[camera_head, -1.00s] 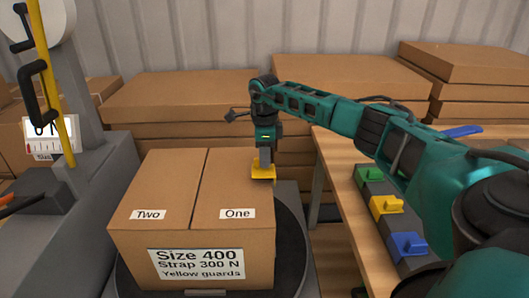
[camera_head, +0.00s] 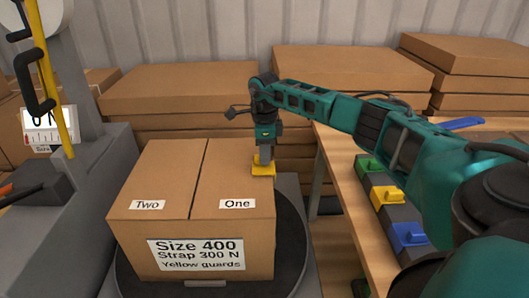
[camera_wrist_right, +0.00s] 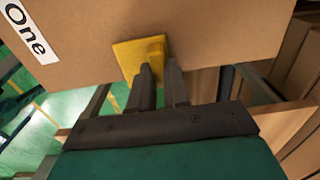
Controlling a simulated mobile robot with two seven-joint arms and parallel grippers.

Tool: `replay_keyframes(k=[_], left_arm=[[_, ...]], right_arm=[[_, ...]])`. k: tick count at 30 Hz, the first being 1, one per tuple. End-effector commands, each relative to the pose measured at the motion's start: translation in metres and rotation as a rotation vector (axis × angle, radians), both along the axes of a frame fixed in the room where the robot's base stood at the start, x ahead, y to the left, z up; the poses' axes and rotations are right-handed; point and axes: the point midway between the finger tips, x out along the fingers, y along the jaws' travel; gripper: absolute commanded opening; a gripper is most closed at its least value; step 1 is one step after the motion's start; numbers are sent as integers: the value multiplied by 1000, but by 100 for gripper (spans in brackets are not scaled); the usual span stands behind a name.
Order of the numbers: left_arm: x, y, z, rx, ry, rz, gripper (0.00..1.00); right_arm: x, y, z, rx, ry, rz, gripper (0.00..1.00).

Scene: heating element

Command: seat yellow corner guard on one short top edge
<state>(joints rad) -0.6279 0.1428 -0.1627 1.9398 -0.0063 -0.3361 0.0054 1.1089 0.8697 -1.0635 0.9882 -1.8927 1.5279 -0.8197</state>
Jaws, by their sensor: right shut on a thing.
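The cardboard box (camera_head: 190,190) stands on a dark round turntable, with labels "Two", "One" and "Size 400 Strap 300 N Yellow guards". My right gripper (camera_head: 264,158) points down at the box's right short top edge. It is shut on a yellow corner guard (camera_head: 262,169), which lies at that edge near the "One" label. In the right wrist view, the guard (camera_wrist_right: 130,58) is against the cardboard, and the fingers (camera_wrist_right: 158,85) hold its raised tab. I cannot tell whether it sits fully flush. My left gripper is not in view.
A wooden table (camera_head: 345,200) at the right holds green (camera_head: 367,164), yellow (camera_head: 388,197) and blue (camera_head: 408,235) guards on dark blocks. A grey machine (camera_head: 70,190) with a yellow strap (camera_head: 48,80) stands left. Flat cardboard stacks (camera_head: 180,90) fill the back.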

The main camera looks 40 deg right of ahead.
Motion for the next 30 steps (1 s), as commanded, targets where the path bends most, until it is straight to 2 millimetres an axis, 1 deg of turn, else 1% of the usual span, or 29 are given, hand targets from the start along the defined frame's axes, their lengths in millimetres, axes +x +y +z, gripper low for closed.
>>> replay_keyframes(k=[7, 8, 15, 17, 25, 28, 30], left_arm=[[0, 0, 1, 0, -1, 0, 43], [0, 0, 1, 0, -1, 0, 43], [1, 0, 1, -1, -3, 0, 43], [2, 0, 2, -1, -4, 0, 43], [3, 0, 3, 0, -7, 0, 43], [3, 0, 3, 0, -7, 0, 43], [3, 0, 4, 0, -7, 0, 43]], right_arm=[[0, 0, -1, 0, 0, 0, 0], [0, 0, -1, 0, 0, 0, 18], [0, 0, -1, 0, 0, 0, 41], [0, 0, -1, 0, 0, 0, 46], [0, 0, 1, 1, -1, 0, 46], [0, 0, 10, 0, -3, 0, 46], [1, -1, 21, 0, -4, -1, 46]])
